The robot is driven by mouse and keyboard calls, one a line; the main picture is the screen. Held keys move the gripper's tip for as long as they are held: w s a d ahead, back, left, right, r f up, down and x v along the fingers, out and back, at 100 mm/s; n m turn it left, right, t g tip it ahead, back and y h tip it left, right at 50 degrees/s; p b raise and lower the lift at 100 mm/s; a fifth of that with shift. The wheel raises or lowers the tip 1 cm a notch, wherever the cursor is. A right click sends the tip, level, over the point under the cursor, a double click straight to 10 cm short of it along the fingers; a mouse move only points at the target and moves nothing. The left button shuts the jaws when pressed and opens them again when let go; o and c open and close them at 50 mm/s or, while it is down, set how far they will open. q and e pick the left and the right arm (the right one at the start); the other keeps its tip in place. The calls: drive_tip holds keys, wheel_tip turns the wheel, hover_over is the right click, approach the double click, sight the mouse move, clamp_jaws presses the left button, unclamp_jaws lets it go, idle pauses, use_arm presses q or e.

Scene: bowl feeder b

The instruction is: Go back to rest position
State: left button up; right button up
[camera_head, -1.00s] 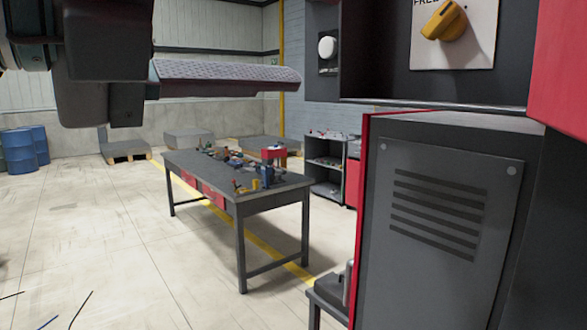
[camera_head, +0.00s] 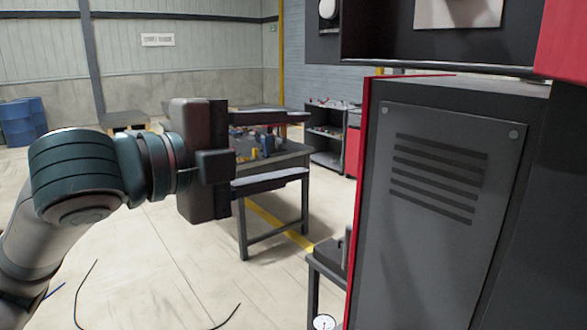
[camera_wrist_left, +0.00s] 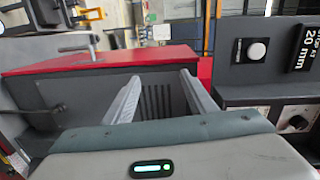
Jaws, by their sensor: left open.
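My left gripper (camera_head: 305,145) reaches in from the left at mid-height in the head view and points right, towards the grey cabinet. Its two fingers are apart, one above the other in the picture, with nothing visible between them. In the left wrist view the same gripper (camera_wrist_left: 162,82) shows two pale fingers spread apart, with the dark vent slots of a grey surface behind the gap. My right gripper is not in view.
The grey cabinet (camera_head: 400,245) with a red edge and vent panel fills the right side. A workbench (camera_head: 285,160) with small objects stands behind my gripper, partly hidden. Blue barrels (camera_head: 20,122) stand far left. A small stand (camera_head: 320,262) is beside the cabinet. Floor at lower centre is mostly clear.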

use_arm(q)
drive_tip(key=w+a+f+n+y, duration=0.25)
drive_tip(key=f+n, duration=0.25)
drive_tip(key=f, duration=0.6)
drive_tip(key=w+a+f+n+y, duration=0.1)
drive_tip(key=w+f+n, duration=0.25)
drive_tip(key=f, duration=0.65)
drive_tip(key=s+a+f+n+y, duration=0.2)
drive_tip(key=a+f+n, duration=0.15)
drive_tip(key=f, duration=0.65)
drive_tip(key=s+a+f+n+y, duration=0.25)
drive_tip(key=f+n, duration=0.25)
drive_tip(key=f, duration=0.5)
drive_tip(key=s+a+f+n+g+y, duration=0.2)
drive_tip(key=s+a+f+n+g, duration=0.3)
drive_tip(key=s+f, duration=0.85)
drive_tip(key=s+a+f+n+g+y, duration=0.3)
drive_tip(key=s+a+f, duration=0.4)
drive_tip(key=s+f, duration=0.65)
wheel_tip(320, 180, down, 27)
drive_tip(key=s, duration=0.2)
drive_tip(key=s+a+f+g, duration=0.1)
drive_tip(key=s+a+f, duration=0.1)
drive_tip(key=s+f, duration=1.4)
drive_tip(key=shift+a+f, duration=0.3)
drive_tip(key=shift+f, duration=0.1)
drive_tip(key=shift+d, duration=0.1)
